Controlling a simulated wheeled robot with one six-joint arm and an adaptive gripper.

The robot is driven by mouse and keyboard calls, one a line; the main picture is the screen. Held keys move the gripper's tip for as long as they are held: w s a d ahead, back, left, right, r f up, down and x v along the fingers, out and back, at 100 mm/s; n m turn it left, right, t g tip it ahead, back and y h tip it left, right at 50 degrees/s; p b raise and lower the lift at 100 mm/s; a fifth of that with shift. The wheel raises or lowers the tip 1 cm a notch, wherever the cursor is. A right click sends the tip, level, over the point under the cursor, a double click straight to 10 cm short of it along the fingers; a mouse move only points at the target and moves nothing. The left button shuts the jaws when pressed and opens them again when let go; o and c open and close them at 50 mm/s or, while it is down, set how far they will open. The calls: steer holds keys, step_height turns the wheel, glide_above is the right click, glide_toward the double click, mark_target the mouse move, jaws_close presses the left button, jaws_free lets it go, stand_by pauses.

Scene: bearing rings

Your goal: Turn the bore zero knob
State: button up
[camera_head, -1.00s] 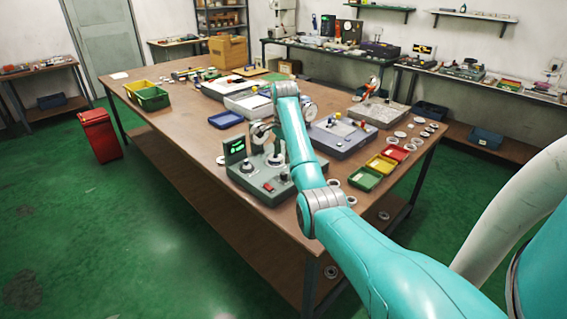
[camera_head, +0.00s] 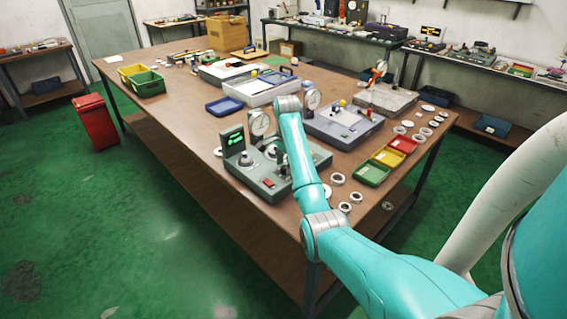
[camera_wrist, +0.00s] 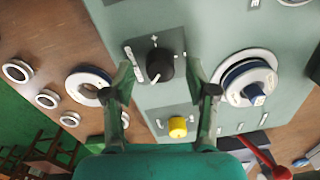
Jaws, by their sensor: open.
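In the wrist view a round black knob (camera_wrist: 160,65) with a white pointer mark stands on a grey-green panel (camera_wrist: 185,18), with plus and minus marks beside it. My gripper (camera_wrist: 162,82) is open, its two fingers apart on either side of the black knob, with nothing held between them. A smaller yellow knob (camera_wrist: 177,127) sits on its own marked plate, lower between the fingers. No readable label tells which knob is the bore zero knob. In the head view the grey-green gauge station (camera_head: 262,190) is partly covered by my arm, and my gripper is hidden there.
A ring seat with a blue plug (camera_wrist: 250,88) is just right of the right finger. A ring (camera_wrist: 88,85) lies near the left finger. Green (camera_head: 370,174), yellow and red trays are to the right.

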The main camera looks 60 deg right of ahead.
steer(key=shift+f, duration=0.5)
jaws_close()
